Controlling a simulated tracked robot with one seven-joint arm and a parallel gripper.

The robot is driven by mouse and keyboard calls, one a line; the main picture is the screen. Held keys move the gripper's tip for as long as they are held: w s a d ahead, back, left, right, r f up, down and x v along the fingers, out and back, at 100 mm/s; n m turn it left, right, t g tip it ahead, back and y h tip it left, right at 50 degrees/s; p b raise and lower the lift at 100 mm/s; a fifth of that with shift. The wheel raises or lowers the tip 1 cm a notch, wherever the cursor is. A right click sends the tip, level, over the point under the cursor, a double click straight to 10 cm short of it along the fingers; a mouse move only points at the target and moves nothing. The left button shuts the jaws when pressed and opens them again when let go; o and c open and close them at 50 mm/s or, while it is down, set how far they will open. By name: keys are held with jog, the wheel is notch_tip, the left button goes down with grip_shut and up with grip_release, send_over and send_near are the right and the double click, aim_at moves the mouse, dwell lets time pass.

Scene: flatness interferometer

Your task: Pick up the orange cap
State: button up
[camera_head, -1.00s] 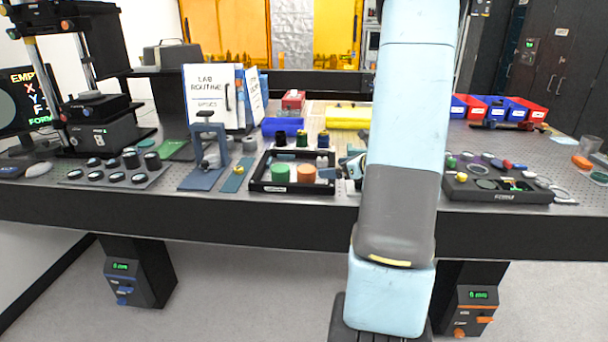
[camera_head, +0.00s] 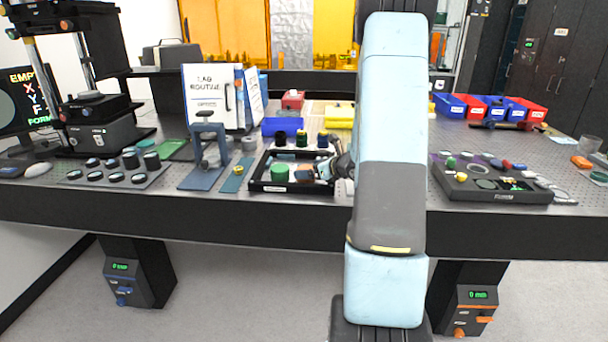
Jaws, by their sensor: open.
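The orange cap (camera_head: 303,177) sits in the black tray (camera_head: 262,187) at the front middle of the table, right of the green cap (camera_head: 280,173). Only a little of its orange shows, because my gripper covers most of it. My gripper (camera_head: 310,173) is open and reaches in from the right, its fingers at the cap. I cannot tell whether the fingers touch the cap or stand on either side of it.
Several dark spools (camera_head: 301,139) stand along the tray's back. A blue stand (camera_head: 205,160) and a green strip with a brass knob (camera_head: 236,176) are left of the tray. A black parts tray (camera_head: 490,193) lies on the right. My arm hides the table between.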

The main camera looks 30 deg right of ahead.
jog(key=shift+c, duration=0.5)
jog(key=c, duration=1)
